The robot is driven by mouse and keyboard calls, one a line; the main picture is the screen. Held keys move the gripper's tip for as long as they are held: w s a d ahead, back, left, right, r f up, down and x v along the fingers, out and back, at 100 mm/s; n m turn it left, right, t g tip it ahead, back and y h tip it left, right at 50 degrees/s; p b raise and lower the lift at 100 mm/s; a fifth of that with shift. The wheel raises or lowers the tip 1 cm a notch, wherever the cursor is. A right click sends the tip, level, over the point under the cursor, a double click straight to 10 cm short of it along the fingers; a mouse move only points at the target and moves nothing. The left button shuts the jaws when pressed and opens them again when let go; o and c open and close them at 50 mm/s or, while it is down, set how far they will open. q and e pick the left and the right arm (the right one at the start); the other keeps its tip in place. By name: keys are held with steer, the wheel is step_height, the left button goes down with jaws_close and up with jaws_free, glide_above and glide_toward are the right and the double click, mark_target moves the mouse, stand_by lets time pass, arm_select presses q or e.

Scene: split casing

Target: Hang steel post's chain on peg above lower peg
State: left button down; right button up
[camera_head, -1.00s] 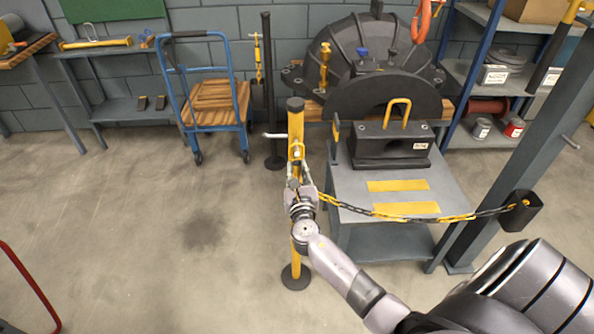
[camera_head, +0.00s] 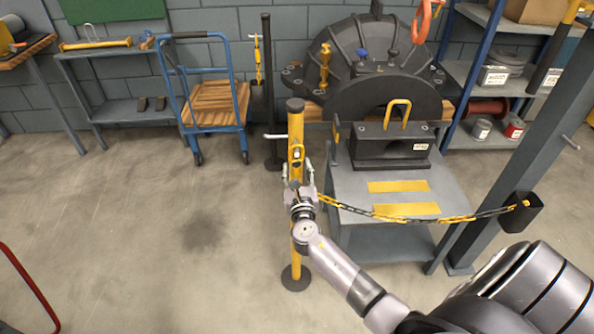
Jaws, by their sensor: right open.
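The steel post (camera_head: 493,150) leans through the right side of the picture. Its yellow-and-black chain (camera_head: 385,217) runs from a dark box (camera_head: 521,212) on it, sagging leftward to the yellow post (camera_head: 296,256).
A grey table (camera_head: 350,198) with a black block (camera_head: 390,150) stands right behind the yellow post. A thin black post (camera_head: 268,80) and a blue cart (camera_head: 215,105) stand behind to the left. The floor (camera_head: 140,230) at left is clear.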

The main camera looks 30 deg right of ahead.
steer(key=shift+s+f, duration=0.1)
steer(key=v, duration=1.1)
steer(key=shift+s+a, duration=0.2)
steer(key=shift+s, duration=0.15)
steer(key=s+a+f+m+g+y, duration=0.1)
steer(key=s+f+m+g+y, duration=0.2)
steer(key=f, duration=0.7)
steer(key=s+a+f+m+g, duration=0.15)
steer(key=s+f+m, duration=0.3)
steer(key=f, duration=0.55)
steer(key=s+a+f+m+g+y, duration=0.1)
steer(key=s+f+m+g+y, duration=0.2)
steer(key=f, duration=0.7)
steer(key=s+a+f+m+g, duration=0.1)
steer(key=s+f+m, duration=0.4)
steer(key=s, duration=0.5)
steer(key=s+a+f+m+g+y+p, duration=0.1)
steer(key=s+f+m+g, duration=0.3)
steer(key=s, duration=0.7)
steer(key=s+a+f+m+g+y, duration=0.1)
steer(key=s+a+f+m+g, duration=0.1)
steer(key=s+f+m, duration=0.5)
steer(key=s+a+m, duration=0.1)
steer(key=s, duration=0.2)
steer(key=shift+s+f+p, duration=0.25)
steer(key=shift+p, duration=0.05)
